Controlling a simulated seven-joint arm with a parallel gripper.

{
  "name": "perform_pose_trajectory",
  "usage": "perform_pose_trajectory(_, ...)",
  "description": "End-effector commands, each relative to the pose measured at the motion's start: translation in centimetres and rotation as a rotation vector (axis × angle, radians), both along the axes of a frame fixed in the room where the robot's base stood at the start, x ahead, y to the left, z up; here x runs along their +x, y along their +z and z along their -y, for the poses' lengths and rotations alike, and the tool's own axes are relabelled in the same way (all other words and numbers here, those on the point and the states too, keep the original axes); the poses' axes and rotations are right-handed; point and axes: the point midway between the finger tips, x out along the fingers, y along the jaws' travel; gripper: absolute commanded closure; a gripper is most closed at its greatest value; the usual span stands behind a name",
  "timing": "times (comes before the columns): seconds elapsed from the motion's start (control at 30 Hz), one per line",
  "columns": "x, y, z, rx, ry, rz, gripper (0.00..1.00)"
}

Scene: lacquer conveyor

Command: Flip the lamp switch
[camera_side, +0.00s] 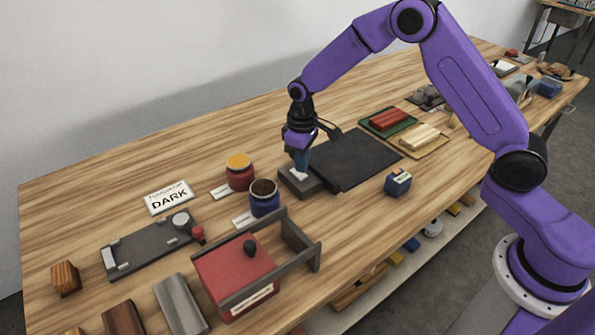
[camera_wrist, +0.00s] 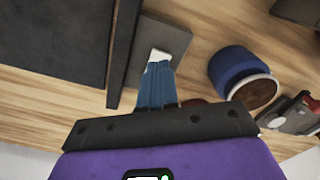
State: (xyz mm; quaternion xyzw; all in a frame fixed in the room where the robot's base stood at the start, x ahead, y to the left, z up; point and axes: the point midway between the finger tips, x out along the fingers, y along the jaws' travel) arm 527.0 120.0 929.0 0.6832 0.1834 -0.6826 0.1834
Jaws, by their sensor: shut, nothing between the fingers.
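A small dark grey block (camera_side: 311,188) with a white piece on top (camera_side: 299,175) sits at the left edge of a flat black panel (camera_side: 352,160); it looks like the lamp switch. My gripper (camera_side: 301,168) points down at the white piece with its blue fingers shut and nothing between them. In the wrist view, the fingertips (camera_wrist: 158,67) are right at the white piece (camera_wrist: 160,54), on the grey block (camera_wrist: 174,36). They partly cover it, and I cannot tell whether they touch it or which way it is tilted. No lamp is clearly recognisable.
A red jar (camera_side: 240,177) and a blue jar (camera_side: 264,203) stand left of the switch. A red box with a grey frame (camera_side: 241,281) is nearer the front. A small blue block (camera_side: 398,183) lies right of the panel. A sign reading DARK (camera_side: 170,198) lies at left.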

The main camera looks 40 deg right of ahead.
Motion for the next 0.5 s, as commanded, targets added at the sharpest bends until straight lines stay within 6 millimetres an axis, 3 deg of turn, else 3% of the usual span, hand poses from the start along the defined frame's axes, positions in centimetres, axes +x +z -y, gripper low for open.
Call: perform_pose_trajectory(0.5, 0.0, 3.6, 0.0, 0.001, 0.0, 0.001, 1.0)
